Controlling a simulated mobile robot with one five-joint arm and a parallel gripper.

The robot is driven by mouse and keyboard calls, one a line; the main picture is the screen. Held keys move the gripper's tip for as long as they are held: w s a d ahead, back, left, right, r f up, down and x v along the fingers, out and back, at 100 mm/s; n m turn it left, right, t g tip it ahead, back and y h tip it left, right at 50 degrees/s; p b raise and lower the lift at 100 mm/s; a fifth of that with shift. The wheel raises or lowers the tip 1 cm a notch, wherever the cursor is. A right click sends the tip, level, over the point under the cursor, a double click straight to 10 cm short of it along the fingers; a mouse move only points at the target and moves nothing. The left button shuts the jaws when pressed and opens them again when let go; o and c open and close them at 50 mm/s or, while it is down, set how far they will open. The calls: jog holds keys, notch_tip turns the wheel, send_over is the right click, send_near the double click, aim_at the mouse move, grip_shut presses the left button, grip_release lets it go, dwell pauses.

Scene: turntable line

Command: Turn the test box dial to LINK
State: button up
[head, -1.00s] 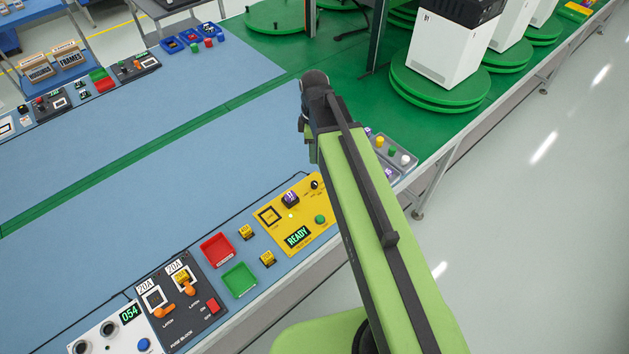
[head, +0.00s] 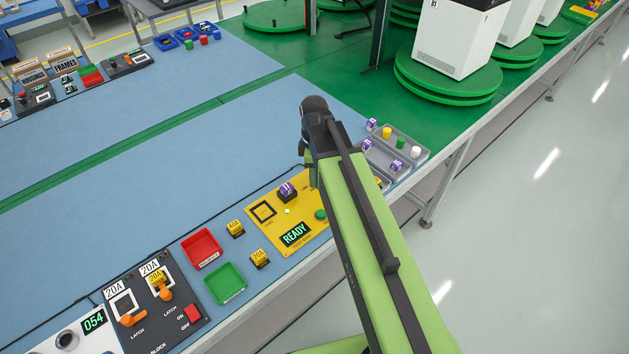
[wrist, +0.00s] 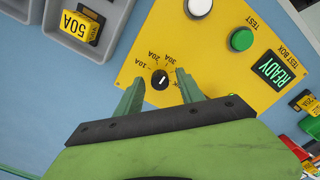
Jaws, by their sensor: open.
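The yellow test box (head: 256,235) lies on the blue bench left of my arm in the head view, its screen (head: 295,235) reading READY. My arm hides the dial there. In the wrist view the box (wrist: 205,60) fills the upper middle. Its small black dial (wrist: 160,80) has a white pointer mark, with 10A, 20A and 30A printed around it. The mark points up and slightly right; I cannot tell its exact setting. A LINK label is not readable, and a finger covers part of the scale's right side. My gripper (wrist: 157,84) is open, its fingers either side of the dial, contact unclear.
A green TEST button (wrist: 241,39) and a white round part (wrist: 198,8) are close by on the box. Grey trays (head: 388,165) with fuses and coloured pieces stand beyond my arm. Red (head: 202,250) and green (head: 226,284) bins and the fuse block (head: 183,322) lie to the left.

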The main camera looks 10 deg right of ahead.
grip_shut()
jog(key=shift+m, duration=0.3)
dwell(0.3)
jog(key=m, duration=0.3)
jog(key=shift+m, duration=0.3)
jog(key=m, duration=0.4)
jog(key=shift+m, duration=0.3)
jog(key=m, duration=0.4)
jog(key=shift+m, duration=2.5)
